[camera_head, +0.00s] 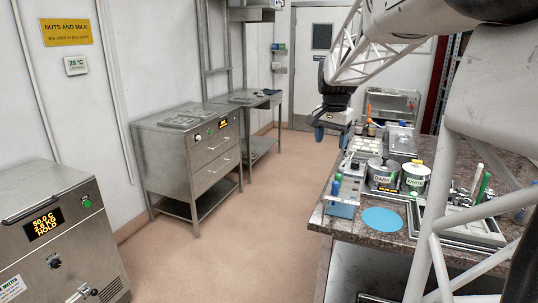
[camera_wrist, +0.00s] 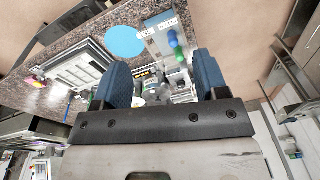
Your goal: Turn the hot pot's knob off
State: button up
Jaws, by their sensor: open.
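A steel pot (camera_head: 383,172) labelled DARK stands on the granite counter, with a lit orange display below it. A second pot (camera_head: 415,177) with a pale lid and green-edged label stands just to its right. I cannot make out a knob on either pot. My gripper (camera_head: 332,137) hangs above the counter's left edge, up and left of the pots, with blue fingers apart and empty. In the wrist view my gripper (camera_wrist: 162,65) frames the small, partly hidden pot area between its fingers.
A blue round mat (camera_head: 382,219) lies in front. Trays (camera_head: 400,142) sit behind, and a framed tray (camera_head: 462,220) lies at right. The floor left of the counter is clear.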

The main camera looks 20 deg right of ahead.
jog(key=w+d+f+m, duration=0.2)
jog(key=w+d, duration=0.1)
jog(key=d, duration=0.7)
jog(key=w+d+f+m, duration=0.1)
jog(key=w+d+m, duration=0.15)
jog(key=d, duration=0.75)
jog(key=w+d+f+m, duration=0.2)
jog(key=d, duration=0.8)
jog(key=s+d+f+m, duration=0.2)
jog(key=d+f, duration=0.2)
jog(key=d, duration=0.6)
jog(key=s+d+f+m+g, duration=0.1)
jog(key=d+f, duration=0.3)
jog(key=d, duration=0.7)
jog(key=s+d+f+m+y, duration=0.1)
jog(key=s+d+f+m, duration=0.3)
jog(key=d, duration=0.6)
jog(key=shift+d, duration=0.15)
jog(key=shift+s+d+f, duration=0.1)
jog(key=shift+d+f, duration=0.05)
jog(key=shift+d, duration=0.05)
jog(key=shift+s+a+f, duration=0.1)
jog(key=shift+f, duration=1.85)
jog(key=shift+s+a+f, duration=0.1)
jog(key=shift+f, duration=1.85)
